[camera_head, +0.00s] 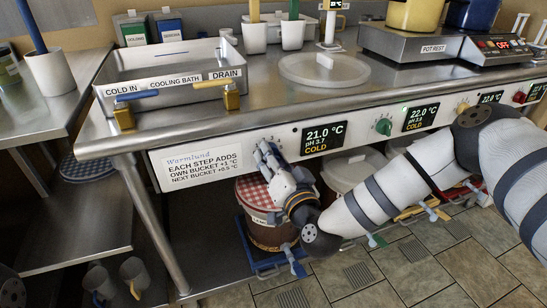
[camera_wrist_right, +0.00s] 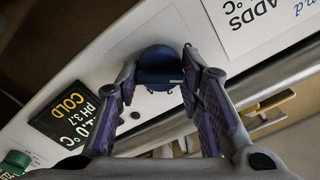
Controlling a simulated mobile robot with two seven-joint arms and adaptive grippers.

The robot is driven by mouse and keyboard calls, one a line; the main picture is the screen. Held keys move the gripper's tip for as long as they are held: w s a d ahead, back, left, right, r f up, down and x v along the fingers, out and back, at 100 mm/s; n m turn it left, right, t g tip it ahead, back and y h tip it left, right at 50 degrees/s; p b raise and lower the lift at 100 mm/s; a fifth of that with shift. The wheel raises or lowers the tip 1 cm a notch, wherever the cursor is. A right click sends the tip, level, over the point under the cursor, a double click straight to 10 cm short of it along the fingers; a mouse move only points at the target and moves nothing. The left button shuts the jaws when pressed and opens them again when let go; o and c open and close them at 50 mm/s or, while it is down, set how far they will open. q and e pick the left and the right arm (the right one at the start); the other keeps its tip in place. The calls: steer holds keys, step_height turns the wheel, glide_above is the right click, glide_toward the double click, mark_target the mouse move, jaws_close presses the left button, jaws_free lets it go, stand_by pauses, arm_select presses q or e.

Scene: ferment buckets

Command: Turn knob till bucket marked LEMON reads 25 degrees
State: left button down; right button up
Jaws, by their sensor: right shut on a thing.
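My right gripper (camera_head: 267,158) is at the front panel, just left of a display (camera_head: 323,138) reading 21.0 °C, pH 3.7, COLD. In the right wrist view its two fingers (camera_wrist_right: 160,72) are shut on a round blue knob (camera_wrist_right: 158,66), one on each side. The head view hides most of that knob behind the gripper. Below the panel stands a bucket (camera_head: 248,190) with a red checked cover. Its label (camera_head: 262,221) is partly hidden by my arm, so I cannot read the whole word. My left gripper is not in view.
A panel sign (camera_head: 203,167) reads own bucket +1 °C and neighbouring bucket +0.5 °C per step. To the right are a green knob (camera_head: 383,126) and a display (camera_head: 420,117) reading 22.0 °C, COLD. A cooling bath (camera_head: 170,95) stands on the counter above.

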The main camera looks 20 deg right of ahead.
arm_select(q)
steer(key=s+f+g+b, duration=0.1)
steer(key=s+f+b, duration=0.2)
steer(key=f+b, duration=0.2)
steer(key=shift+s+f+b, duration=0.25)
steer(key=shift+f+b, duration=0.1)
steer(key=shift+b, duration=0.3)
arm_select(e)
steer(key=shift+a+m, duration=0.1)
steer(key=shift+m, duration=10.5)
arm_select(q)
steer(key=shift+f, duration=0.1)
arm_select(e)
steer(key=shift+m, duration=0.3)
steer(key=o, duration=1.2)
steer(key=shift+c, duration=0.2)
